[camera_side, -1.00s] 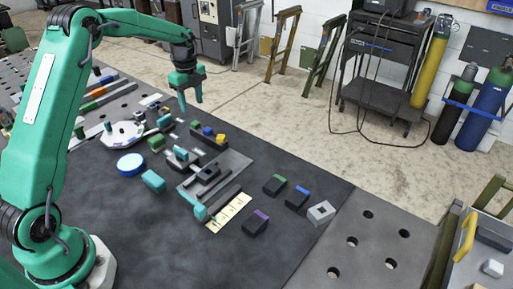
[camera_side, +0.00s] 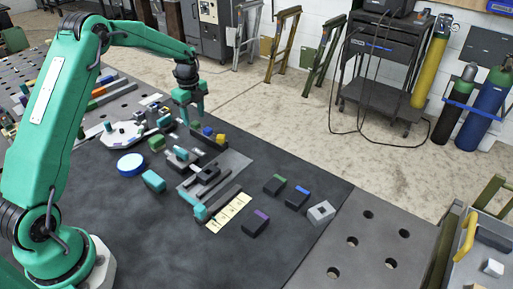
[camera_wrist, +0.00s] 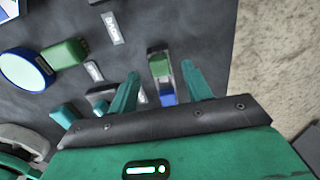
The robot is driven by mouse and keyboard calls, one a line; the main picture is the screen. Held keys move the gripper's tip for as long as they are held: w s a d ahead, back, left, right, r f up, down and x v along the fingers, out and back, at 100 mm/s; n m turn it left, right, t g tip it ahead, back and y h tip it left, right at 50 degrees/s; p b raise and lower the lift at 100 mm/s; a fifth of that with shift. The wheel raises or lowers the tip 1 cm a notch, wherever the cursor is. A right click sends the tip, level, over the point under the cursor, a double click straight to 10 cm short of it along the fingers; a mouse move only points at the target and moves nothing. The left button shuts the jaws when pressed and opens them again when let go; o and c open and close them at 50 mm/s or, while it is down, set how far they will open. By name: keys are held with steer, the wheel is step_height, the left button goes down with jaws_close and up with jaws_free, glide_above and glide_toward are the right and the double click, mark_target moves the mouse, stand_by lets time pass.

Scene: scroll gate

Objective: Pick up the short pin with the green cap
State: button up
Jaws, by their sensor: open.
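The green cap of a pin (camera_wrist: 158,68) shows in the wrist view between my two fingertips, in a dark rack with a blue cap (camera_wrist: 167,97) beside it. My gripper (camera_wrist: 160,72) is open, one finger on each side of the green cap, with nothing held. In the side view my gripper (camera_side: 192,116) hangs pointing down at the far-left end of the rack (camera_side: 212,146), and its fingers largely hide the green cap there. I cannot tell how long the pin is or whether the fingers touch it.
A yellow cap (camera_side: 220,139) stands at the rack's right end. A loose green block (camera_side: 156,144), a blue-rimmed disc (camera_side: 131,164) and a teal block (camera_side: 153,181) lie nearer. Dark blocks with green (camera_side: 275,184), blue (camera_side: 298,197) and purple (camera_side: 256,222) tops lie right on the mat.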

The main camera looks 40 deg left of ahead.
steer(key=shift+f, duration=1.25)
jaws_close()
steer(key=shift+r, duration=0.2)
steer(key=shift+r, duration=0.6)
steer(key=r, duration=0.1)
steer(key=d+r, duration=0.1)
steer(key=r, duration=0.1)
steer(key=shift+r, duration=0.1)
steer(key=s+d+r, duration=0.2)
steer(key=d+r, duration=0.4)
steer(key=d, duration=0.4)
steer(key=shift+s+d+r, duration=0.15)
steer(key=shift+s+d, duration=0.05)
steer(key=shift+s, duration=0.1)
